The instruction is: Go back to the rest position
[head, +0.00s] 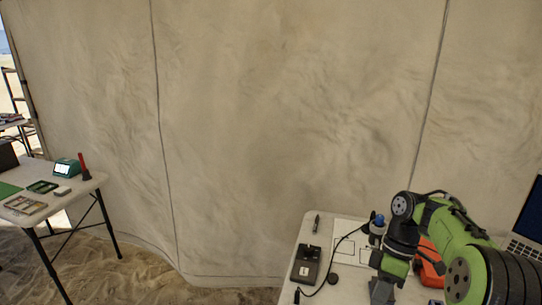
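My green and black arm reaches in from the right edge over the near white table (312,232). Its end bends down toward the table, and my gripper (383,291) is low at the bottom of the picture. The fingers are too small and dark to tell whether they are open or shut, and I cannot see anything held. A small blue-topped thing (379,220) shows right beside the arm.
On the near table are a black device (307,264) with a cable, a dark pen-like item (316,223), a marked white sheet (349,256), an orange item (428,262) partly behind my arm, and a laptop (527,230). Another table (84,188) stands left; sandy floor lies between.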

